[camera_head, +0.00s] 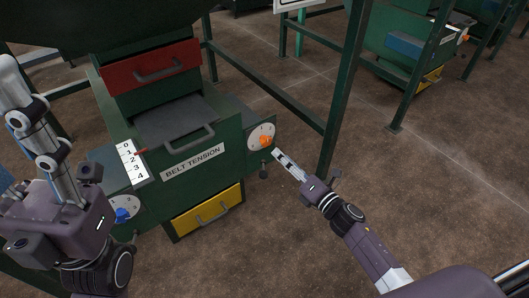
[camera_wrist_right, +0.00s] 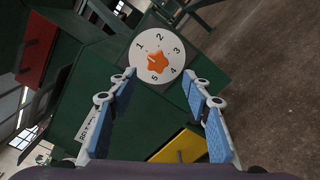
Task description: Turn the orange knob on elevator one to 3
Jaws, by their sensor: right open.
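The orange knob (camera_head: 266,141) sits on a round white dial (camera_head: 256,132) on the right side of the green machine (camera_head: 225,150). In the right wrist view the star-shaped knob (camera_wrist_right: 157,62) is at the centre of the dial (camera_wrist_right: 147,42), with numbers 1 to 5 around it. Its exact setting is hard to tell. My right gripper (camera_wrist_right: 160,82) is open and empty, its blue-padded fingers apart on either side below the knob, not visibly touching it. My left gripper (camera_head: 35,120) is at the left edge, and its finger opening is unclear.
A blue knob (camera_head: 123,214) is on the machine's left dial, near a 0-to-4 scale (camera_head: 132,161). A red drawer (camera_head: 150,72), a yellow drawer (camera_head: 208,211) and a BELT TENSION label (camera_head: 194,162) face me. Green posts (camera_head: 345,85) stand behind the right gripper.

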